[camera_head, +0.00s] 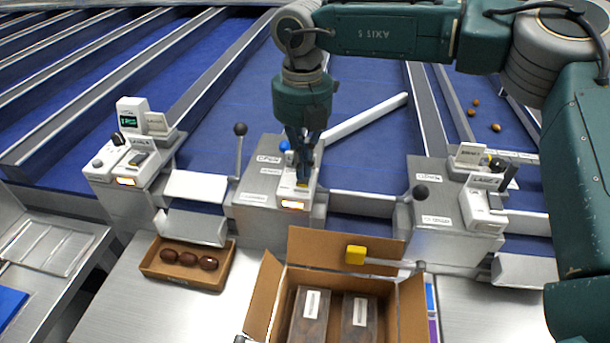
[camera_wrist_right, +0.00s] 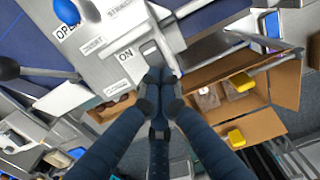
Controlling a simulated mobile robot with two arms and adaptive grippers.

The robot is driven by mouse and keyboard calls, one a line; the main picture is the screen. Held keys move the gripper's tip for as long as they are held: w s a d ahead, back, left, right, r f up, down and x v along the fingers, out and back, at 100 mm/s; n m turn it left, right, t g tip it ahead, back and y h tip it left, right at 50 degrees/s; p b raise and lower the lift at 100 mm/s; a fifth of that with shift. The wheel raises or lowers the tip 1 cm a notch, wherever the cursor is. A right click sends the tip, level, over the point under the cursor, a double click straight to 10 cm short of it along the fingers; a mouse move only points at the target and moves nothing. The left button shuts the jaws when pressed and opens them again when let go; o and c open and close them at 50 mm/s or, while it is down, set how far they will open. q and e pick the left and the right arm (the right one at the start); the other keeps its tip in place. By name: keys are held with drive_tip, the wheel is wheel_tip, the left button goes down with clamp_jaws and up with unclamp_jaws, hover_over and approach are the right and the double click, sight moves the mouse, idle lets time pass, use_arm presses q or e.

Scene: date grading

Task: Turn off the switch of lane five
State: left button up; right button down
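My right gripper (camera_head: 302,178) is over the middle grey control box (camera_head: 258,208), its fingers pointing down at the white switch panel. In the right wrist view the gripper (camera_wrist_right: 158,80) has its fingertips together, with nothing seen between them. The tips are beside a light switch plate (camera_wrist_right: 149,50) with an "ON" label (camera_wrist_right: 125,55); I cannot tell whether they touch it. The fingers hide part of the switch. An orange light (camera_head: 292,204) glows on this box's front. I cannot read any lane number. My left gripper is not in view.
A similar left box (camera_head: 125,205) has an orange light; a right box (camera_head: 435,215) shows none. Black-knobbed levers (camera_head: 240,129) stand beside the boxes. Blue lanes lie behind.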

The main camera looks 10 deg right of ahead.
sight(303, 181)
drive_tip(key=shift+s+f+b, duration=0.1)
drive_tip(key=shift+f+b, duration=0.8)
drive_tip(key=shift+f, duration=0.2)
idle(0.3)
drive_tip(key=shift+r, duration=0.15)
drive_tip(key=shift+r+p, duration=0.6)
drive_tip(key=shift+r, duration=0.3)
drive_tip(key=shift+r+p, duration=1.2)
drive_tip(key=shift+r, duration=1.35)
drive_tip(key=shift+f, duration=0.1)
